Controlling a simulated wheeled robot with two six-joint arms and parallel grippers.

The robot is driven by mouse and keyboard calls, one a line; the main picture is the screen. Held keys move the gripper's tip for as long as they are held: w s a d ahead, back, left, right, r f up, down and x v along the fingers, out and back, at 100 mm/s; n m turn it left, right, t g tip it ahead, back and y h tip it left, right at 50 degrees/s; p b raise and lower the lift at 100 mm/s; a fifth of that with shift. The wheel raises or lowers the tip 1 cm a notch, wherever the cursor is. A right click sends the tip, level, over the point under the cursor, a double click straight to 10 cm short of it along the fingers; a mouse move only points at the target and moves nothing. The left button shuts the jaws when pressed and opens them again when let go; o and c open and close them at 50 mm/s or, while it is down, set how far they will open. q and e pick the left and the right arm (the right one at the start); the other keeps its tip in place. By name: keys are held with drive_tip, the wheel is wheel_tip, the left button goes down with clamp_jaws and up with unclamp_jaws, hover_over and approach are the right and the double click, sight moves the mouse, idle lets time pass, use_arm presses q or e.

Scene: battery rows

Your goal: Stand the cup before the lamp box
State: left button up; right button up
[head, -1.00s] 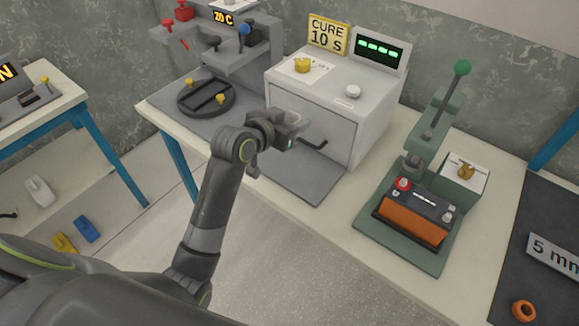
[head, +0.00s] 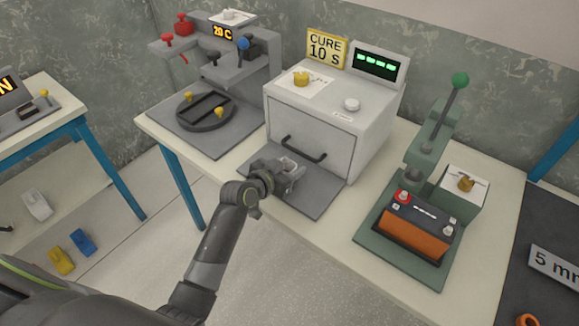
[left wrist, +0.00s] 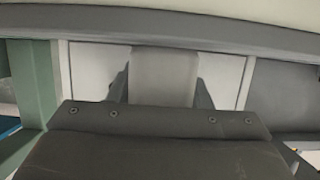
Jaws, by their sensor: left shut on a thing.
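The lamp box (head: 312,137) is a light grey cabinet with a drop handle on its closed front, under a yellow CURE 10 S sign. A dark grey plate (head: 318,202) lies on the bench before it. My left gripper (head: 288,180) is over this plate, shut on the small pale, clear-looking cup (head: 291,168). In the left wrist view the cup (left wrist: 163,76) shows as a pale block between the two fingers. It looks upright and close to the plate; I cannot tell whether its base touches. My right gripper is not in view.
A grey machine with a round turntable (head: 205,111) stands left of the lamp box. A green press (head: 432,150) with an orange-and-black battery (head: 415,230) stands to the right. A dark mat (head: 545,225) lies at far right. The plate's right part is clear.

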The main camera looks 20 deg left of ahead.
use_arm(q)
drive_tip(key=shift+f, duration=0.1)
drive_tip(key=o, duration=0.5)
drive_tip(key=shift+f, duration=0.1)
drive_tip(key=o, duration=0.5)
drive_tip(key=shift+r, duration=0.25)
drive_tip(key=v, duration=1.2)
